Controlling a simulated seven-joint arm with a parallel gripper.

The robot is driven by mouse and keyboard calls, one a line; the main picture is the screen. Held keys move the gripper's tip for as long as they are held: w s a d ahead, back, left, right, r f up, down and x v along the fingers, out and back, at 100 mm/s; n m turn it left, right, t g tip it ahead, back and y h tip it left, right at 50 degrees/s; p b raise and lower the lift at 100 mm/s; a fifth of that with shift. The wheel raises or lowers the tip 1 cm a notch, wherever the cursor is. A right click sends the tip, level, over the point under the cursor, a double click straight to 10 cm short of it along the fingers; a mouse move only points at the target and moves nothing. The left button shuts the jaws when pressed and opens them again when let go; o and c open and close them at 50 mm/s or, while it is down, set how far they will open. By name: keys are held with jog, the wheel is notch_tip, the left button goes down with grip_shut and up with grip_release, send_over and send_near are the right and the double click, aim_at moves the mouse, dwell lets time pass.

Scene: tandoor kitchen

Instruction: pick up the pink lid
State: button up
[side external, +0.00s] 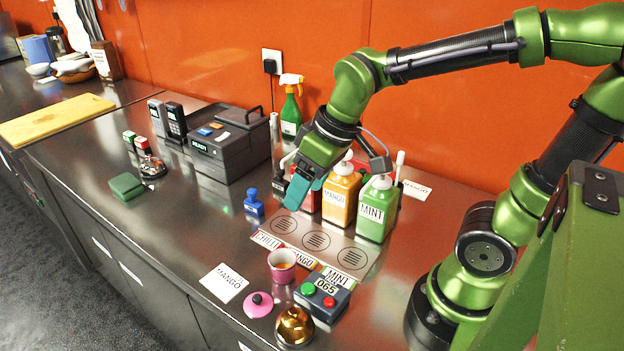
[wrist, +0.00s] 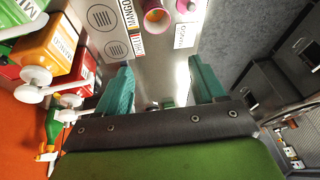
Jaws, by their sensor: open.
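The pink lid (side external: 259,304) is a round disc with a dark knob, lying on the steel counter near its front edge in the side view. A small pink piece at the top edge of the wrist view (wrist: 186,6) looks like this lid, mostly cut off. My gripper (side external: 297,192) is above the counter in front of the sauce bottles, well behind and above the lid. In the wrist view its teal fingers (wrist: 161,75) are spread apart with nothing between them.
A pink cup (side external: 283,268) stands just behind the lid. A button box (side external: 322,297) and a brass bell-like object (side external: 295,326) are close on its right. Sauce bottles (side external: 341,196) stand beside my gripper.

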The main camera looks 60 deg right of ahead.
jog(key=w+a+f+n+g, duration=0.3)
jog(key=w+a+n, duration=0.15)
jog(key=n, duration=0.55)
jog(key=n+g, duration=0.2)
jog(key=n, duration=1.4)
send_over(257, 296)
jog(key=shift+h, duration=0.3)
jog(key=f, duration=0.8)
jog(key=w+d+f, duration=0.1)
jog(key=f, duration=0.3)
jog(key=shift+f, duration=0.2)
jog(key=shift+s+a+f, duration=0.15)
jog(key=shift+f, duration=0.75)
jog(key=shift+s+a+f, duration=0.15)
jog(key=shift+f, duration=0.7)
jog(key=shift+s+a+f, duration=0.15)
jog(key=shift+f, duration=0.75)
jog(key=shift+c, duration=0.5)
jog(key=c, duration=1.1)
